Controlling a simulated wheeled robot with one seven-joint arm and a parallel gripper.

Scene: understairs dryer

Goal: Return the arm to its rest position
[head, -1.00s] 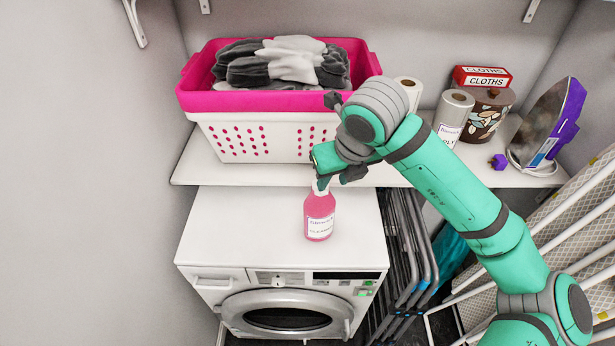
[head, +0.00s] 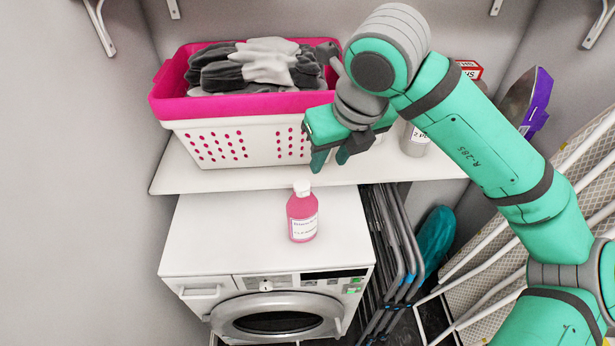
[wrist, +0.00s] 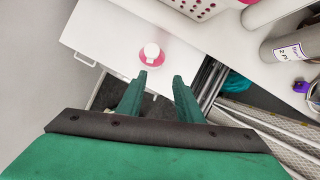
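My gripper (head: 330,160) is open and empty in the head view, raised in front of the shelf and the laundry basket. Its two fingers point down, above and a little right of the bottle. In the wrist view my gripper (wrist: 159,82) shows its two fingers apart with nothing between them. A pink bottle (head: 302,218) with a white cap and label stands upright on top of the white dryer (head: 215,240). In the wrist view the bottle (wrist: 150,56) shows from above, beyond the left fingertip and apart from it.
A pink and white basket (head: 240,143) of grey clothes stands on the white shelf (head: 185,182). Folded racks (head: 395,250) and an ironing board (head: 590,180) stand at right.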

